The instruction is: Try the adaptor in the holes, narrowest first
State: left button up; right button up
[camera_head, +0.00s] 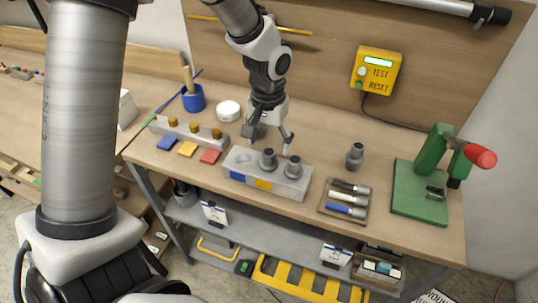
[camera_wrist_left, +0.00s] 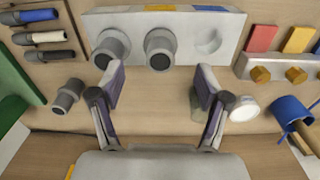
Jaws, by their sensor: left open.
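A pale grey block (camera_head: 262,186) with blue and yellow labels lies on the bench. Two dark grey stepped cylinders (camera_head: 268,158) (camera_head: 293,166) stand upright on its middle and right places. Its left place is a bare round recess (camera_wrist_left: 208,40), and the block also shows in the left wrist view (camera_wrist_left: 135,20). A similar grey stepped piece, likely the adaptor (camera_head: 355,155), stands alone on the bench right of the block; it also shows in the left wrist view (camera_wrist_left: 68,95). My left gripper (camera_head: 268,136) is open and empty above the block's back edge. My right gripper is out of view.
A tray of pens (camera_head: 345,205) and a green press (camera_head: 425,185) with a red knob stand at right. A brass-knobbed bar (camera_head: 190,132), coloured tiles (camera_head: 187,149), a blue cup (camera_head: 193,100) and a white disc (camera_head: 229,110) are at left. A yellow tester (camera_head: 376,71) hangs behind.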

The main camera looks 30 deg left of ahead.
pick_arm(q)
notch_tip(320, 180, up, 5)
jog(key=shift+r, duration=0.2)
dwell(0.8)
